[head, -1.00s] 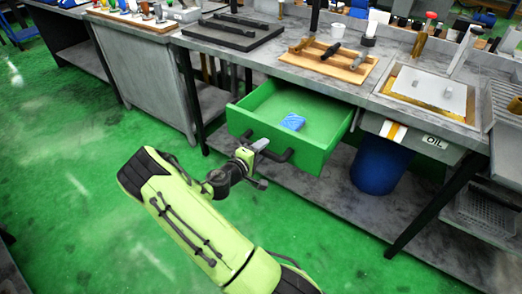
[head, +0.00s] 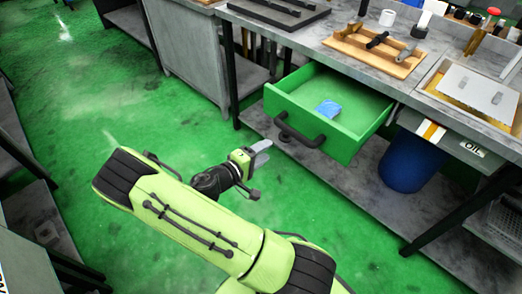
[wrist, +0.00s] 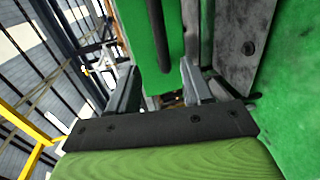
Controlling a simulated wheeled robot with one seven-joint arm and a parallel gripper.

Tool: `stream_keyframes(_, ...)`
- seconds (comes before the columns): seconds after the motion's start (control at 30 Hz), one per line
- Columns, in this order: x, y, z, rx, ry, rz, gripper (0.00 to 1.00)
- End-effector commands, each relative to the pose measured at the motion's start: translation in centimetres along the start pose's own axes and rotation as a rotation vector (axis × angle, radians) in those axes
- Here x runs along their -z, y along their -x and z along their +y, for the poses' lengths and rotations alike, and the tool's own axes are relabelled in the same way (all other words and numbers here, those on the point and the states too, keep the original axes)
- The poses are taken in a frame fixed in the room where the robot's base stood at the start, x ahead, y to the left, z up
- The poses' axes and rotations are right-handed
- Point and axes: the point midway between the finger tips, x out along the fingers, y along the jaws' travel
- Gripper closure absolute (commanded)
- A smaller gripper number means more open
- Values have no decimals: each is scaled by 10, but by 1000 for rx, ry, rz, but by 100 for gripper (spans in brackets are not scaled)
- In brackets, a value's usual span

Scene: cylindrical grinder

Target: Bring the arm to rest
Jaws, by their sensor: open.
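My gripper (head: 262,152) is at the end of my green arm, in front of and to the left of the open drawer, apart from its handle. In the wrist view my gripper (wrist: 160,85) shows two fingers spread apart with nothing held between them. The green drawer (head: 343,147) is pulled out from under the workbench, with a dark handle (head: 300,133) on its front. In the wrist view the drawer front (wrist: 150,40) shows beyond the fingers.
The grey workbench (head: 300,38) carries a wooden rack (head: 375,50) and a dark tray (head: 275,12). A blue bin (head: 405,162) stands under the bench. Another bench (head: 20,215) lies at the left edge. The green floor (head: 80,110) at left is open.

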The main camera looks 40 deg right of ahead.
Motion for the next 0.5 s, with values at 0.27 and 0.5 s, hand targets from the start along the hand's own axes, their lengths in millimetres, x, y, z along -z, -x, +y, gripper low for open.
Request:
stream_keyframes(0.27,0,8,0,-1,0,-1,50)
stream_keyframes(0.5,0,7,0,0,0,-1,50)
